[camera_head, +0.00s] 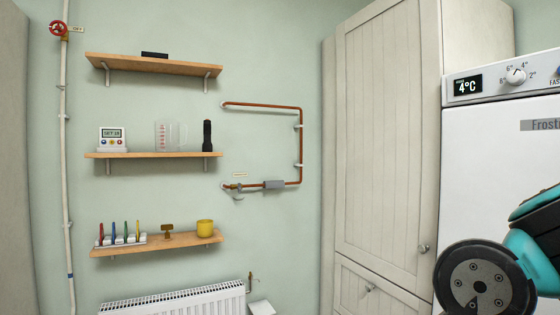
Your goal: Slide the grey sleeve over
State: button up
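The grey sleeve (273,184) is a short block-like piece around the lower horizontal run of the copper pipe (302,143) on the green wall. Bare copper shows on both sides of the sleeve. To its left, a brassy fitting (233,187) sits on the same run, with a small light-coloured part below it. A small label is on the wall above the fitting, too small to read. My gripper is not in view; only a teal and black part of my arm shows at the lower right, far from the sleeve.
Three wooden shelves (152,155) with small items are left of the pipe. A white radiator (178,303) is below. A tall cream cupboard (385,130) and a white fridge (495,190) stand to the right. The wall around the sleeve is clear.

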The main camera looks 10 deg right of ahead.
aim_at(270, 184)
jog(key=u, duration=0.95)
jog(key=i, duration=2.25)
jog(key=z, duration=0.9)
jog(key=i, duration=0.7)
jog(key=z, duration=1.2)
jog(key=i, duration=0.3)
jog(key=z, duration=0.1)
